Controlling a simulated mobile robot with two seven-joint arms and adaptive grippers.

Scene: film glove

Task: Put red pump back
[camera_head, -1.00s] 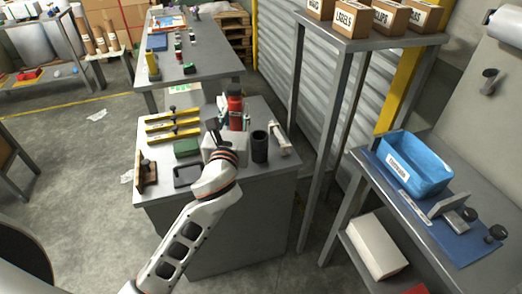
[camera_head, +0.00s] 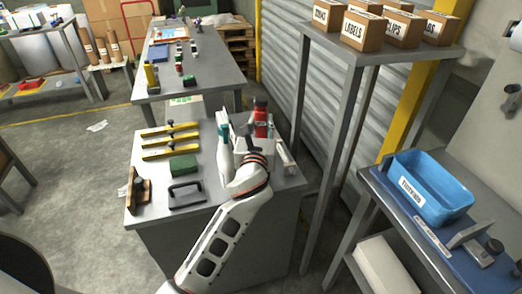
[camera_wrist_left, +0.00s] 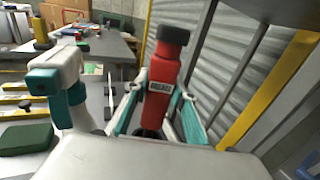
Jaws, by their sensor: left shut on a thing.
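My right gripper is not in view.
A white and teal object like a spray bottle (camera_head: 224,132) stands just left of my gripper. Yellow bars (camera_head: 170,141), a green block (camera_head: 183,166) and a black handle (camera_head: 187,192) lie on the bench. A tall shelf (camera_head: 335,110) rises to the right.

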